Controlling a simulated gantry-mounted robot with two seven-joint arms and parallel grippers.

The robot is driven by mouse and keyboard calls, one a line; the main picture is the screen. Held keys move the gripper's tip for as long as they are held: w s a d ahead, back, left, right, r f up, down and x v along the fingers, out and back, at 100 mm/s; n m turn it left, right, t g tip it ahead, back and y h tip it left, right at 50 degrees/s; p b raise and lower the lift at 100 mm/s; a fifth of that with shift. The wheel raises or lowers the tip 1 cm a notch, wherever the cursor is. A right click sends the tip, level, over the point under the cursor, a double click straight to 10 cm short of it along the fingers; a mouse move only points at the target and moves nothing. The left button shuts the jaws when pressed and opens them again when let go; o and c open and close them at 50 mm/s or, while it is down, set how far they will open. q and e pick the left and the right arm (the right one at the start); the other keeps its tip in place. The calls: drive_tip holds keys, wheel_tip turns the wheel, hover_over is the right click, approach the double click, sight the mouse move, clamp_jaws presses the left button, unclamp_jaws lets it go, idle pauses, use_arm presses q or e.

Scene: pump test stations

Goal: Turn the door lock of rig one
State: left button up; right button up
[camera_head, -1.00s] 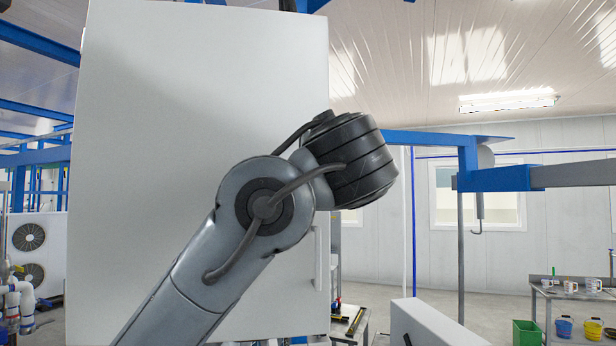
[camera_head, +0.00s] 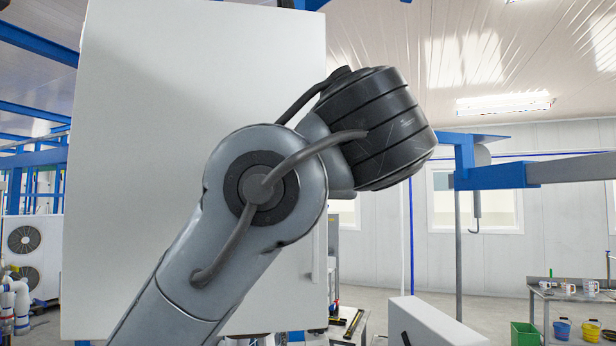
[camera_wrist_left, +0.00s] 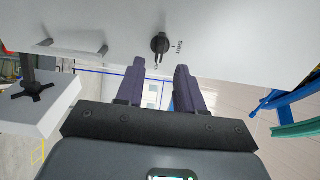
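A black door lock knob (camera_wrist_left: 160,43) sits on a white cabinet door (camera_wrist_left: 215,35) in the left wrist view, with the word SHUT printed beside it. My left gripper (camera_wrist_left: 159,66) is open, its two dark fingers apart on either side of the knob's lower end. I cannot tell whether they touch it. In the head view the white cabinet (camera_head: 150,120) fills the left half. My left arm stands in front of it and hides the lock; the gripper does not show there. My right gripper is in neither view.
A pale door handle (camera_wrist_left: 70,48) lies left of the lock in the wrist view. A white box with a black cross-shaped knob (camera_wrist_left: 30,90) is at lower left. A blue beam (camera_head: 490,177) and a bench with mugs (camera_head: 570,293) stand at right in the head view.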

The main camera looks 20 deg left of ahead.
use_arm(q)
drive_tip(key=shift+b+v, duration=0.6)
drive_tip(key=shift+v, duration=2.15)
